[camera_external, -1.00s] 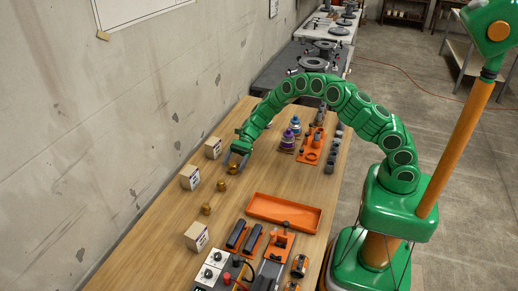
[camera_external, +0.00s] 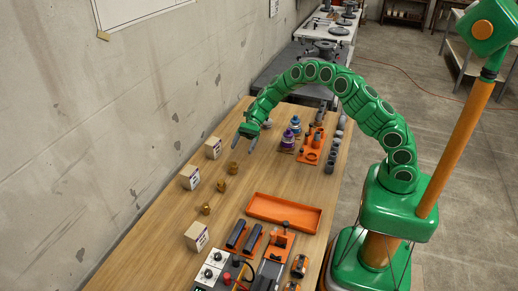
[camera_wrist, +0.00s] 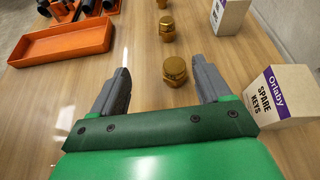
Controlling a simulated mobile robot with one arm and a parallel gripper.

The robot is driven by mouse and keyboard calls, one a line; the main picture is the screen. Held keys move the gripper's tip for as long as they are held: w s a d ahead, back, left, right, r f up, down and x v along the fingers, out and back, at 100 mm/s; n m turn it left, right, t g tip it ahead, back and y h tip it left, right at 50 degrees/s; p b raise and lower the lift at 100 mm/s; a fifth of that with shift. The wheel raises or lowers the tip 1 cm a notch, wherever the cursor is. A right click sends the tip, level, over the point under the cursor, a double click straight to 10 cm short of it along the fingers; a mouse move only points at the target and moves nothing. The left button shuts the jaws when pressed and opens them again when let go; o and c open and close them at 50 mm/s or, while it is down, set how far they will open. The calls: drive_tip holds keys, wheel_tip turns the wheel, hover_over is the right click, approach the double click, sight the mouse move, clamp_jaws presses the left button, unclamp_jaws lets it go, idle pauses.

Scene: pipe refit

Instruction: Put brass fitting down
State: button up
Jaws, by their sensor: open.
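Three brass fittings stand in a line on the wooden table (camera_external: 165,240): the far one (camera_external: 234,168), the middle one (camera_external: 221,185) and the near one (camera_external: 206,209). My gripper (camera_external: 243,146) is open and empty, above and behind the far fitting, apart from it. In the wrist view my gripper (camera_wrist: 160,66) has its fingers spread wide. The closest brass fitting (camera_wrist: 175,71) stands upright and shows between the fingertips, touching neither. The other fittings line up beyond it.
An empty orange tray (camera_external: 284,212) lies to the right. Bottles (camera_external: 289,138) and an orange holder (camera_external: 311,147) stand farther back. The table between fittings and tray is clear.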

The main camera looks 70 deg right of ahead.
drive_tip(key=s+a+r+n+g+h, duration=0.25)
drive_tip(key=s+a+r+n, duration=0.25)
drive_tip(key=s+r, duration=0.5)
drive_tip(key=s+a+r+n+g+h, duration=0.25)
drive_tip(key=s+a+r+n, duration=0.3)
drive_tip(key=s+r, duration=0.5)
drive_tip(key=s+d+n+t+h, duration=0.1)
drive_tip(key=s+d, duration=0.3)
drive_tip(key=s, duration=0.6)
drive_tip(key=s+d+n+t+h, duration=0.1)
drive_tip(key=s+d+n+h, duration=0.2)
drive_tip(key=s, duration=0.7)
drive_tip(key=s+d+n+h, duration=0.3)
drive_tip(key=s+d, duration=0.4)
drive_tip(key=s, duration=0.3)
drive_tip(key=shift+t+h, duration=0.4)
drive_tip(key=shift+h, duration=0.3)
drive_tip(key=shift+o, duration=0.3)
drive_tip(key=shift+s+a, duration=0.1)
